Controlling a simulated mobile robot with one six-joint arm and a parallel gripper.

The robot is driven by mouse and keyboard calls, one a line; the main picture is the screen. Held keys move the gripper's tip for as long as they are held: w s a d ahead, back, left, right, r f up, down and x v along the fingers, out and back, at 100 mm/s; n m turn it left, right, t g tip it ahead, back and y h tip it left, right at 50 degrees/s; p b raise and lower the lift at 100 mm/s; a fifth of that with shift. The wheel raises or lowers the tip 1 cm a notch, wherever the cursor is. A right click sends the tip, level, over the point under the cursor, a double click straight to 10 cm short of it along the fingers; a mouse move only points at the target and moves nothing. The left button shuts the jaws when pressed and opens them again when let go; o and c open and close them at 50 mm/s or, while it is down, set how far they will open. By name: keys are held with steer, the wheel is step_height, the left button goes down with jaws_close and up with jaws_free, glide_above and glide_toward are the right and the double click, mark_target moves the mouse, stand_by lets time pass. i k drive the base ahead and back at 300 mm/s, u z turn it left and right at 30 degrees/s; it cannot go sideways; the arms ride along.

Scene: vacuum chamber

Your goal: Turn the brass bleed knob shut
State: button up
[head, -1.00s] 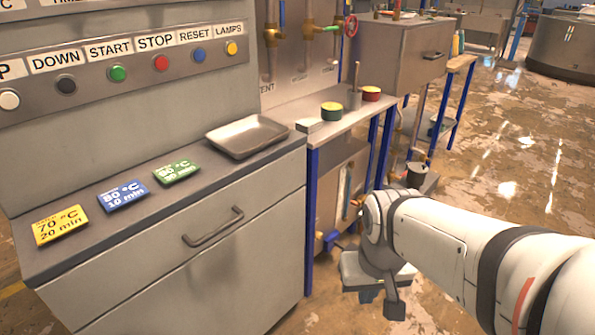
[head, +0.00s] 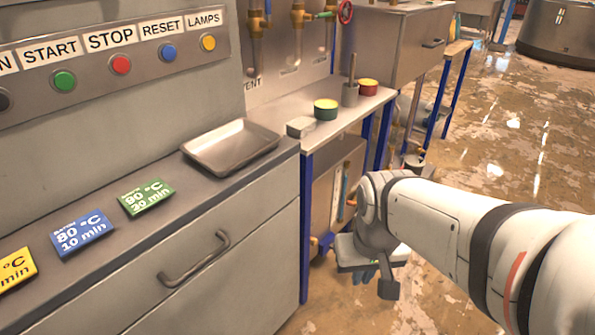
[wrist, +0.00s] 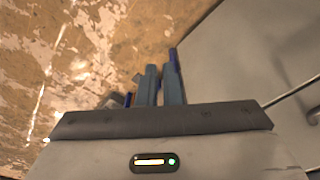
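Brass fittings are in the head view: brass valves (head: 298,20) on the back panel above the bench and a small brass part (head: 313,241) low under it. I cannot tell which, if any, is the bleed knob. My gripper (head: 364,276) points down in front of the bench's lower part, low above the floor, partly hidden by my own wrist. In the wrist view, its two blue-grey fingers (wrist: 160,72) stand close together with nothing visible between them. No knob can be made out at the fingertips.
A console drawer cabinet (head: 225,270) with a metal tray (head: 230,147) stands at left. The bench (head: 340,125) has blue legs and holds green and red tins. A steel box (head: 395,45) stands behind it. Open, stained floor (head: 510,130) lies to the right.

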mark_target(314, 242)
steer(key=u, duration=1.25)
steer(key=k, duration=0.95)
steer(key=z, duration=0.85)
steer(key=i, duration=1)
steer(key=z, duration=0.1)
